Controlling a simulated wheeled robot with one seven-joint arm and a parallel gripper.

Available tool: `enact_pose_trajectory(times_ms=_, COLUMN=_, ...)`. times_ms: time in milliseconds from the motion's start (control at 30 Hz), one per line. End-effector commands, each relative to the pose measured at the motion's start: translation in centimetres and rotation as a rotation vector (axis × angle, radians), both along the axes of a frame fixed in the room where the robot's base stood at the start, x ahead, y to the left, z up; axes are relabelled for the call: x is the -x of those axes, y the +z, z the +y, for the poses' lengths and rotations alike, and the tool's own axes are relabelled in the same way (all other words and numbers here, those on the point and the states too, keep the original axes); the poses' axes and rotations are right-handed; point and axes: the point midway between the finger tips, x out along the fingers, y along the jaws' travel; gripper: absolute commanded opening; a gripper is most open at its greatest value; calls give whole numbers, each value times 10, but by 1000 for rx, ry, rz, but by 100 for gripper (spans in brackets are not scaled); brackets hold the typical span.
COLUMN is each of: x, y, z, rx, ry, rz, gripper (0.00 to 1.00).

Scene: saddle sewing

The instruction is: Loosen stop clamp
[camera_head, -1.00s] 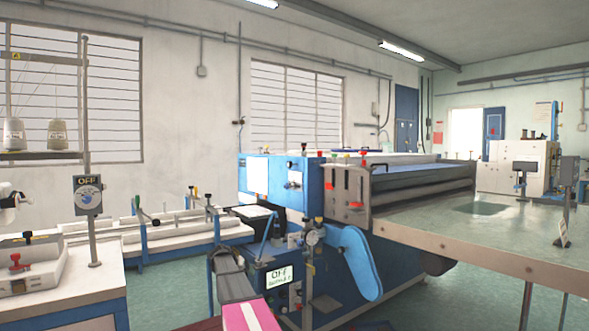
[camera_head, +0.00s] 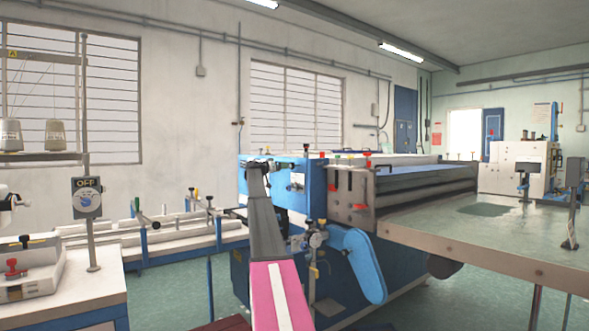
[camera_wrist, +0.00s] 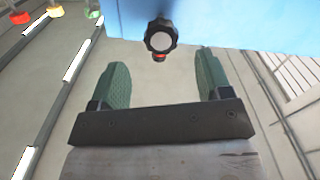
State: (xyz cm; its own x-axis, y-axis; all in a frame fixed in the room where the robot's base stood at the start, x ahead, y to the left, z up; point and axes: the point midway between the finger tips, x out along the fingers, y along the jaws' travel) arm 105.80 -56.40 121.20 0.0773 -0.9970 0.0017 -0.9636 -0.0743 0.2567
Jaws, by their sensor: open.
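A dark ribbed knob (camera_wrist: 161,36) with a pale round face shows at the lower edge of a blue panel (camera_wrist: 215,22) in the wrist view, with a bit of red below it. I take it for the stop clamp, but cannot be sure. My gripper (camera_wrist: 162,72) is open, its two green-padded fingers to the left and right of the knob's line. Nothing is between the fingers; whether they are level with the knob in depth is unclear. In the head view my gripper (camera_head: 257,165) is raised at the left end of the blue machine (camera_head: 312,178). I cannot pick out this knob there.
Red (camera_wrist: 20,17), yellow (camera_wrist: 55,11) and green knobs stand at the wrist view's upper left. The head view shows a long steel table (camera_head: 490,230) at right, a blue lever cover (camera_head: 357,262) in front, and a white bench (camera_head: 70,285) with an OFF dial (camera_head: 87,199) at left.

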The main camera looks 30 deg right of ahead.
Motion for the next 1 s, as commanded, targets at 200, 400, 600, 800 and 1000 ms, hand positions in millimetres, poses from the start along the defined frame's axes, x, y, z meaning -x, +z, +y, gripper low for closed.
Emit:
enact_pose_trajectory(times_ms=200, x=-4, y=-1, z=-34, rx=-1, ry=0, rz=1, gripper=71)
enact_pose_trajectory(times_ms=400, x=-7, y=-1, z=-70, rx=-1, ry=0, rz=2, gripper=71)
enact_pose_trajectory(times_ms=600, x=-8, y=-1, z=-91, rx=-1, ry=1, rz=2, gripper=71)
enact_pose_trajectory(times_ms=800, x=-8, y=-1, z=-94, rx=-1, ry=2, rz=2, gripper=71)
enact_pose_trajectory(times_ms=1000, x=-8, y=-1, z=-94, rx=-1, ry=1, rz=2, gripper=39)
